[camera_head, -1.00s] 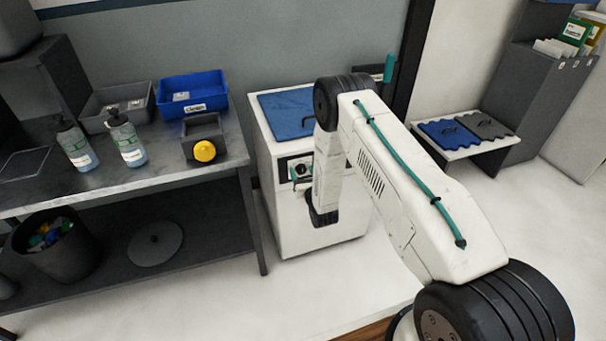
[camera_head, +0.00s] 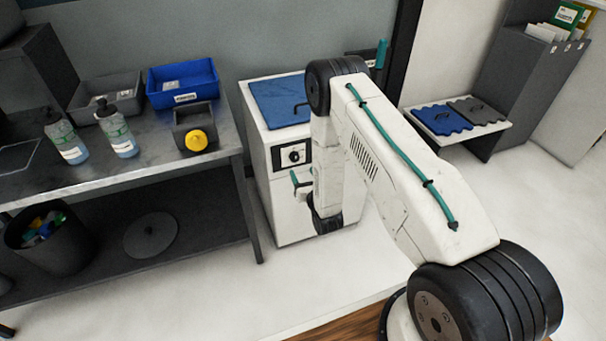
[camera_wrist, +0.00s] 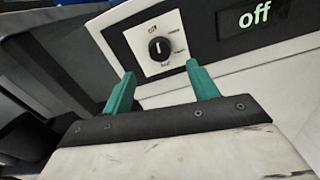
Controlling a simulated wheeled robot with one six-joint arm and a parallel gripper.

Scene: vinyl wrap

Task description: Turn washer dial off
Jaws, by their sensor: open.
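The washer (camera_head: 288,215) is a white cabinet with a blue lid, standing to the right of the workbench in the head view. Its black dial (camera_head: 293,156) sits on a white plate on the front panel. In the wrist view the dial (camera_wrist: 159,48) has a white pointer line that looks near upright, with small labels around it. A dark display (camera_wrist: 254,16) to its right reads "off". My gripper (camera_wrist: 157,82) is open, with two teal fingers apart and nothing between them. The fingertips are just below the dial and appear clear of it. In the head view my arm hides part of the washer front.
A metal workbench (camera_head: 175,165) on the left holds two bottles, a blue bin (camera_head: 183,84), a grey bin and a box with a yellow knob (camera_head: 196,140). A low table (camera_head: 456,121) stands at the right. The floor before the washer is clear.

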